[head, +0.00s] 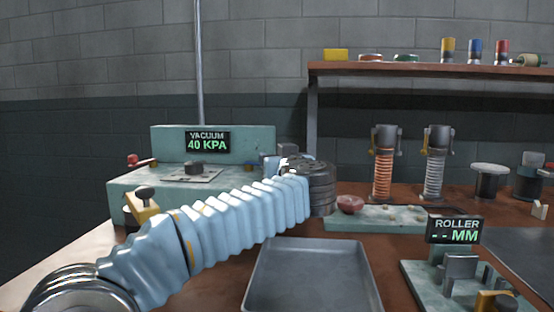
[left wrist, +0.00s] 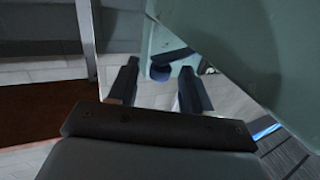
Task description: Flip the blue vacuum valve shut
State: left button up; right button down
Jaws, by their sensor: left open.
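The teal vacuum unit (head: 125,190) stands at the back left of the bench, and its display (head: 207,142) reads "VACUUM 40 KPA". My left arm reaches across in front of it, with the wrist at the unit's right end. In the head view the wrist hides my left gripper and the blue valve. In the left wrist view my left gripper (left wrist: 160,66) is open, its two dark fingers apart. The blue valve (left wrist: 170,56), a round knob with a short lever, shows between and beyond the fingertips against the teal face. I cannot tell whether they touch it.
A red-handled lever (head: 138,161) is on the unit's left end. A metal tray (head: 312,275), a teal rack (head: 392,219) and the roller stand (head: 460,290) sit nearby. A raised shelf (head: 430,69) with spools is at the back right.

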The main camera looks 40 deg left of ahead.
pick_arm(q)
grip_shut()
